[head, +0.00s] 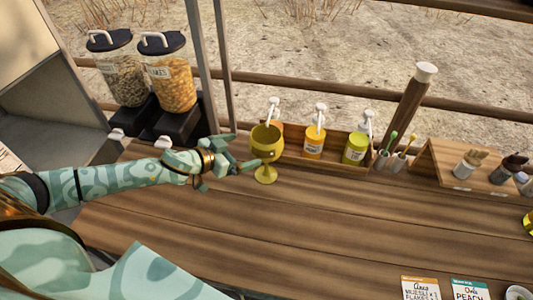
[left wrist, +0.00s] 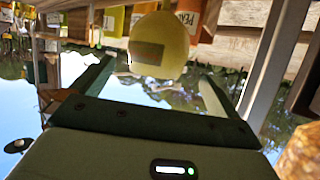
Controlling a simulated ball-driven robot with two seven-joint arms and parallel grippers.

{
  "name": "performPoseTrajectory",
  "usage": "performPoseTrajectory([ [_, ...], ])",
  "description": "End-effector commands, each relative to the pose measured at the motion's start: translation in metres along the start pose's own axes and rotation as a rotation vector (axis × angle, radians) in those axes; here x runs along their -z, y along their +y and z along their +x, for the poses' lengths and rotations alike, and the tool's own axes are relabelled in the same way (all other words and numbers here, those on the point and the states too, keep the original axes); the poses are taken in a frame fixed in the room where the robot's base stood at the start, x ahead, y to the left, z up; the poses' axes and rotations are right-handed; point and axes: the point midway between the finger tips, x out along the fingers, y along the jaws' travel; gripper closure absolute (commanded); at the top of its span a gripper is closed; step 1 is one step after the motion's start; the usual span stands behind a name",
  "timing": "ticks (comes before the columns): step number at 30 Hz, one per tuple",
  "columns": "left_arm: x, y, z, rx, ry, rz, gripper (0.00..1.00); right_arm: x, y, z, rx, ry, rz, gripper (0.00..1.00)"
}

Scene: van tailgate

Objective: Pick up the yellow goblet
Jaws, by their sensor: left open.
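The yellow goblet (head: 266,142) stands upright on the wooden counter, in front of the left end of the bottle rack. My left gripper (head: 246,152) is open beside the goblet's left side, with its fingers pointing at the bowl. In the left wrist view, which is upside down, the goblet (left wrist: 160,42) shows its rounded yellow bowl just beyond and between the open fingers (left wrist: 155,80). Nothing is held, and I cannot tell whether a finger touches the bowl. My right gripper is not in view.
A wooden rack (head: 290,157) with several pump bottles stands close behind the goblet. Two cereal dispensers (head: 168,82) stand at the back left, near a metal post (head: 200,70). The counter (head: 330,220) in front is mostly clear, with cards (head: 421,289) at its front right.

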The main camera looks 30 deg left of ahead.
Motion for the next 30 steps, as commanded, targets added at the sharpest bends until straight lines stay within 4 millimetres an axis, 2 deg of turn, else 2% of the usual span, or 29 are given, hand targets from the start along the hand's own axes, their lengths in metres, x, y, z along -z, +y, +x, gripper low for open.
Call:
performPoseTrajectory([
  [1,0.002,0.000,0.012,0.001,0.004,0.000,0.00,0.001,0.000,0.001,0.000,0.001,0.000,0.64],
  [4,0.001,0.000,0.031,0.001,0.002,0.000,0.00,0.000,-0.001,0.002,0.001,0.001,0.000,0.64],
  [11,0.000,0.001,0.052,0.000,0.000,0.001,0.00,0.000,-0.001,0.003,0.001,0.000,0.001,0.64],
  [18,-0.003,0.002,0.090,0.000,0.001,0.001,0.00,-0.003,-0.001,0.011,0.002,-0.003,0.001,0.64],
  [22,-0.002,0.001,0.100,0.000,0.000,0.002,0.00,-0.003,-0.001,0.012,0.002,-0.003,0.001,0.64],
  [28,-0.002,0.001,0.100,0.000,0.000,0.001,0.00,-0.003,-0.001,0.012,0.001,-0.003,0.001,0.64],
  [29,-0.002,0.001,0.100,0.000,-0.001,0.001,0.06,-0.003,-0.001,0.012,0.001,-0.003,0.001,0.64],
  [30,-0.002,0.001,0.100,0.000,-0.001,0.001,0.17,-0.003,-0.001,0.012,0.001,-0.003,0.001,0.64],
])
